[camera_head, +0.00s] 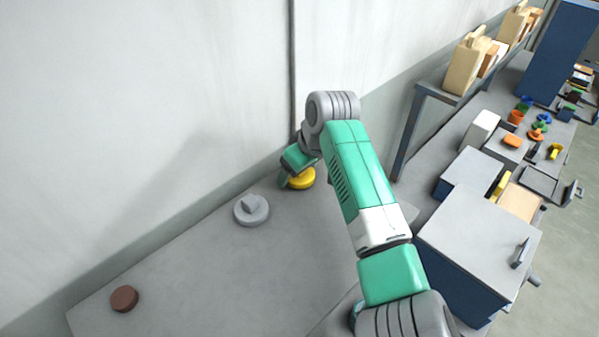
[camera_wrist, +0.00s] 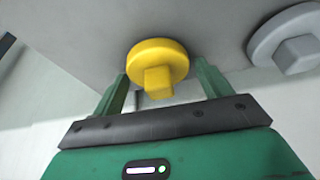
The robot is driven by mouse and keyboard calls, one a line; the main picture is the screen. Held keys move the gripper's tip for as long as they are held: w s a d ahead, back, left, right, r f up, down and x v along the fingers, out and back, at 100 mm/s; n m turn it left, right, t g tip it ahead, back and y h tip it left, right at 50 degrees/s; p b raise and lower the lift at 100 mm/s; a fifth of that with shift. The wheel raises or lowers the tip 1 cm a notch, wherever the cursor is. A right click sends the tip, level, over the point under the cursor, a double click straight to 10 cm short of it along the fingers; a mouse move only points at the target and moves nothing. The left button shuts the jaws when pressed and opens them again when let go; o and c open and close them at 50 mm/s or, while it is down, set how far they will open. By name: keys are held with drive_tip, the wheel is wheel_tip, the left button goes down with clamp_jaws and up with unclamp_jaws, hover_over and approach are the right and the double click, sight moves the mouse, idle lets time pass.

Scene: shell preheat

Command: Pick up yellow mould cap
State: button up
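The yellow mould cap (camera_head: 302,179) is a round disc on the grey table near the wall. In the wrist view the yellow mould cap (camera_wrist: 160,57) shows a blocky knob pointing toward my gripper. My gripper (camera_wrist: 162,71) is open, with one green finger on each side of the knob. Gaps show between the knob and both fingers, and the fingertips overlap the disc's outline in the picture. I cannot tell if they touch it. In the head view my gripper (camera_head: 290,170) is beside the cap, and my arm partly covers that area.
A grey cap (camera_head: 251,210) lies close by on the table, and a brown cap (camera_head: 124,298) lies far left. The wall (camera_head: 150,120) runs close behind them. A blue box with a grey lid (camera_head: 480,235) and a shelf frame (camera_head: 412,125) stand right.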

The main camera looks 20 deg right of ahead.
drive_tip(key=c, duration=0.7)
drive_tip(key=shift+r+b, duration=0.3)
drive_tip(key=shift+r, duration=0.35)
drive_tip(key=shift+b+v, duration=0.4)
drive_tip(key=shift+v, duration=0.7)
drive_tip(key=s, duration=0.5)
drive_tip(key=s+r+b, duration=0.1)
drive_tip(key=s, duration=0.3)
drive_tip(key=s+a+r, duration=0.1)
drive_tip(key=s, duration=0.4)
drive_tip(key=shift+s, duration=0.3)
drive_tip(key=shift+s+a+f, duration=0.1)
drive_tip(key=shift+s+a, duration=0.05)
drive_tip(key=shift+s, duration=0.2)
